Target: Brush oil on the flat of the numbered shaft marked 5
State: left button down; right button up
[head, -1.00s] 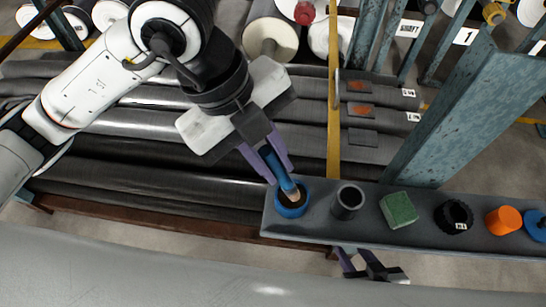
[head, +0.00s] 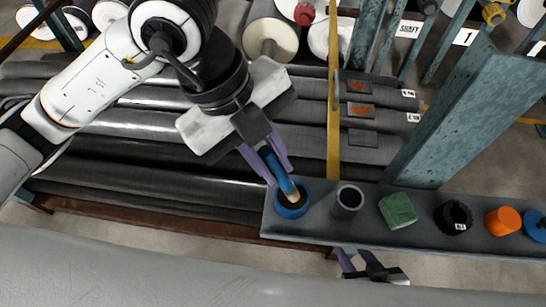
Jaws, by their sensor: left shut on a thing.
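My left gripper (head: 271,163) is shut on a blue-handled brush (head: 284,183). The brush points down, with its pale tip at the mouth of a blue-rimmed cup (head: 291,212) on the grey shelf. Whether the tip touches anything inside is hidden. Dark grey shafts (head: 140,150) lie side by side behind the shelf. At their right ends are two flats with orange-brown patches (head: 359,86) (head: 361,110) and a plain dark flat (head: 363,138). Small white end tags are too small to read, so I cannot tell which shaft is 5. My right gripper (head: 357,256) is below the shelf's front edge, its fingers apart.
The grey shelf (head: 330,231) also carries a dark grey cup (head: 348,201), a green sponge (head: 398,209), a black ring (head: 454,217), an orange piece (head: 503,221) and a blue piece (head: 537,225). A blue-grey steel post (head: 465,115) rises at the right. A yellow strip (head: 334,120) crosses the shafts.

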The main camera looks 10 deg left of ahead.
pick_arm(q)
jog(key=shift+r+p, duration=2.35)
jog(key=shift+r, duration=1.05)
jog(key=shift+f, duration=0.1)
